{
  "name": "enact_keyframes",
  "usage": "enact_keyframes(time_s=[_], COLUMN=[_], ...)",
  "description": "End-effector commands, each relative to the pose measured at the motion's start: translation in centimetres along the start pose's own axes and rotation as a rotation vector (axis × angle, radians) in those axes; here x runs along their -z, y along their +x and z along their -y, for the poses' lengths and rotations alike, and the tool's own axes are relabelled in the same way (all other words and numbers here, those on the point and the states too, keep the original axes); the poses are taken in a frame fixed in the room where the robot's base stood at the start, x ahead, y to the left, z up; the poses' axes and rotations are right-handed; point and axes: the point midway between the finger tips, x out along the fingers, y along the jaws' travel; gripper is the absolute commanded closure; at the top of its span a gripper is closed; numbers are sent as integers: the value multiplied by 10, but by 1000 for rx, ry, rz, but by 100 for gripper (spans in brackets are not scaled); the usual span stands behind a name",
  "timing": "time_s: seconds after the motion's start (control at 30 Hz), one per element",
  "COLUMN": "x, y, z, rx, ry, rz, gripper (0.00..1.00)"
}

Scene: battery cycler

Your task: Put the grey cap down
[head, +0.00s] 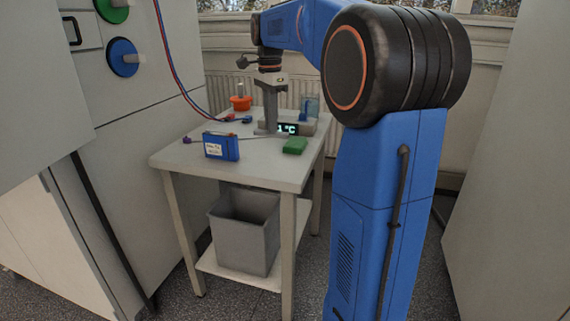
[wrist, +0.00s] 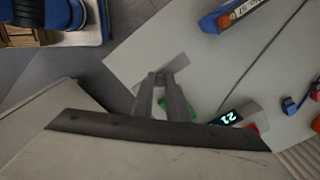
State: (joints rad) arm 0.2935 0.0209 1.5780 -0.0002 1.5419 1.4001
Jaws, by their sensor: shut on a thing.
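My gripper (head: 266,125) points down over the back middle of the white table (head: 185,160), left of the small display unit. In the wrist view its two grey fingers (wrist: 165,78) are close together and shut on a small grey piece (wrist: 176,64), which I take for the grey cap. The cap shows only at the fingertips and blends with the fingers. In the head view I cannot make it out apart from the fingers, nor tell whether it touches the tabletop.
A green block (head: 295,146) lies right of my gripper, beside the display unit (head: 288,128). A blue battery pack (head: 221,147) stands front left. An orange pot (head: 240,103), red and blue clips (head: 246,119) and a clear blue cup (head: 310,106) are behind. A grey bin (head: 242,235) sits below.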

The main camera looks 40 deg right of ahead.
Motion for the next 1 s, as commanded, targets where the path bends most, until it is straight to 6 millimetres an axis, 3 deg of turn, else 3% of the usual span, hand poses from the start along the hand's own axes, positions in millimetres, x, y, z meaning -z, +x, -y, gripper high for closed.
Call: enact_keyframes(time_s=[0.3, 0.57, 0.8, 1.0], x=[0, 0, 0, 0], y=[48, 65, 95, 98], z=[-1, 0, 0, 0], rx=[-2, -2, -2, 0], ry=[0, 0, 0, 0], rz=[0, 0, 0, 0], gripper=[100, 100, 100, 100])
